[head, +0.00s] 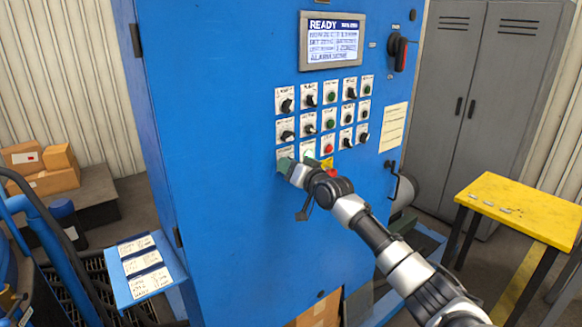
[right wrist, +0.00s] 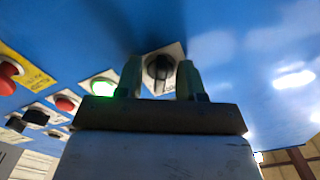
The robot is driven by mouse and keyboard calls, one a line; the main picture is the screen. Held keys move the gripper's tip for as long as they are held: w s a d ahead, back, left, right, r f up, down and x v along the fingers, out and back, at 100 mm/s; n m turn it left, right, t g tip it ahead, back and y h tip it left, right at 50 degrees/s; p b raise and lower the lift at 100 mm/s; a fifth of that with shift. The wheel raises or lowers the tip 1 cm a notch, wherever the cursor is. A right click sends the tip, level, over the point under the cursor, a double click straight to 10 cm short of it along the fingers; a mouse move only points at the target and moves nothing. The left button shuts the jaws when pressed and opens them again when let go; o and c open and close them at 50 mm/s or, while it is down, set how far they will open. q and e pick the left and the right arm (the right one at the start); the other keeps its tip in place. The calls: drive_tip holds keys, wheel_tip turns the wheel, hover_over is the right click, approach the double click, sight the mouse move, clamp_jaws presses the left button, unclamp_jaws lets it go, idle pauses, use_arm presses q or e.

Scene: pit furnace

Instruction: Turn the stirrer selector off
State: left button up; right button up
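A black selector knob (right wrist: 160,68) on a pale label plate sits on the blue panel. It is at the left end of the bottom row of controls. Its label cannot be read, so I cannot tell if it is the stirrer selector. My right gripper (head: 286,165) is at this knob and hides it in the head view. In the right wrist view its two green fingertips stand on either side of the knob, with a small gap showing. The knob's grip bar points roughly along the fingers. My left gripper is not in view.
A lit green button (right wrist: 103,87) is right beside the fingers. Several other knobs and buttons fill the rows above, under a display (head: 332,41) reading READY. A yellow table (head: 520,208) stands at right.

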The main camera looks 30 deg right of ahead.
clamp_jaws()
drive_tip(key=shift+d+n+b, duration=0.2)
drive_tip(key=shift+n+b, duration=0.9)
drive_tip(key=shift+n, duration=4.9)
